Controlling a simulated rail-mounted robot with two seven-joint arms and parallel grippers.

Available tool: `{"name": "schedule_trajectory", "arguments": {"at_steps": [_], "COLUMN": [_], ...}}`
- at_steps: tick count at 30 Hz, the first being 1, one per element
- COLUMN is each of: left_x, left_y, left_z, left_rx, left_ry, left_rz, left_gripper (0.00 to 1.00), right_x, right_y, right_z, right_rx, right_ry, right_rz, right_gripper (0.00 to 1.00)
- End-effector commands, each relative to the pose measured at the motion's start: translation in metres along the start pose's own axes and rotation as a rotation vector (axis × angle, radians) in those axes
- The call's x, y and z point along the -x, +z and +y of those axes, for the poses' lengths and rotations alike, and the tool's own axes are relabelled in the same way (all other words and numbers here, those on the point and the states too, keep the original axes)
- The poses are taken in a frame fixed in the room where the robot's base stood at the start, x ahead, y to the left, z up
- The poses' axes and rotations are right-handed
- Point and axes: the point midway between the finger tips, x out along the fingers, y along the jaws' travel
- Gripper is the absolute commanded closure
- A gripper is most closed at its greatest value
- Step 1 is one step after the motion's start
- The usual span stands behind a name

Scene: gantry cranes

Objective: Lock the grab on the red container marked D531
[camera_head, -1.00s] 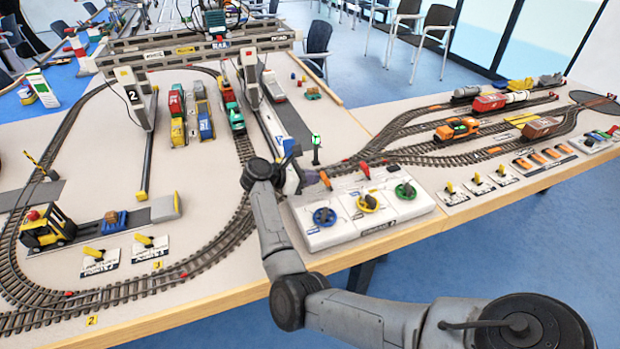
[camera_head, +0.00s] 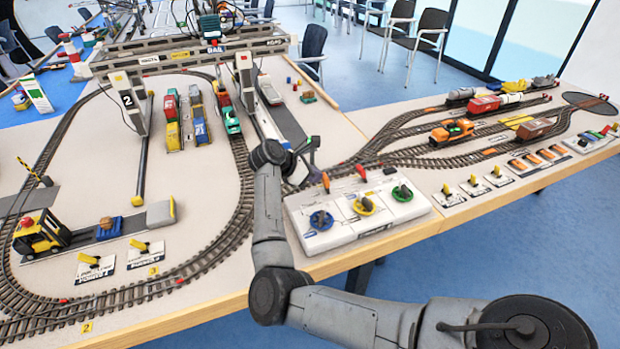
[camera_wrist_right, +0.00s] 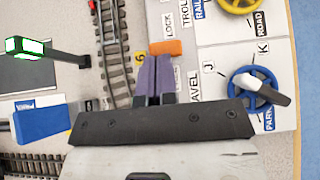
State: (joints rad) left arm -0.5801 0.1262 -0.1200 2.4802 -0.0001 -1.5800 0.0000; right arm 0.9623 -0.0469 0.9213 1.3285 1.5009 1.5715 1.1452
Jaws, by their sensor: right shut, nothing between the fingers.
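A red container (camera_head: 171,105) sits in the left row of coloured containers under the gantry crane (camera_head: 190,55); its marking is too small to read. The trolley (camera_head: 209,27) is on the crane's beam; I cannot make out the grab. The white control box (camera_head: 345,232) has blue, yellow and green dials and two orange-red levers. My right gripper (camera_head: 308,150) is behind the box's left part. In the wrist view its purple fingers (camera_wrist_right: 160,75) are shut and empty, just short of the orange lever (camera_wrist_right: 166,47) beside the word LOCK. My left gripper is out of view.
A signal post with a lit green lamp (camera_wrist_right: 25,47) stands close to the right gripper. Tracks with wagons (camera_head: 450,132) lie at the right, and a yellow forklift (camera_head: 40,234) stands at the left.

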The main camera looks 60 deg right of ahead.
Motion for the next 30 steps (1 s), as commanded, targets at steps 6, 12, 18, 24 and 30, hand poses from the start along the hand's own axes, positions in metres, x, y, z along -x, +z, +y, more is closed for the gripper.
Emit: {"name": "schedule_trajectory", "arguments": {"at_steps": [6,12,18,24,30], "left_x": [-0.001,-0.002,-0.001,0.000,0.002], "left_y": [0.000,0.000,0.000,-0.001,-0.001], "left_z": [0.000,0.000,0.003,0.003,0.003], "left_rx": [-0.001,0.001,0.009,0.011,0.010], "left_ry": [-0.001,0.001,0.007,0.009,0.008], "left_rz": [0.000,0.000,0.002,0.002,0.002], "left_gripper": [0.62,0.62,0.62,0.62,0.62], "right_x": [-0.008,-0.018,-0.017,-0.015,-0.011], "right_y": [0.016,0.027,0.026,0.028,0.034], "right_z": [0.000,0.000,0.000,0.000,0.000], "right_rx": [-0.005,-0.005,0.000,0.000,0.000], "right_ry": [-0.001,0.000,0.000,0.000,0.000], "right_rz": [0.200,0.355,0.347,0.346,0.346], "right_gripper": [1.00,1.00,1.00,1.00,1.00]}}
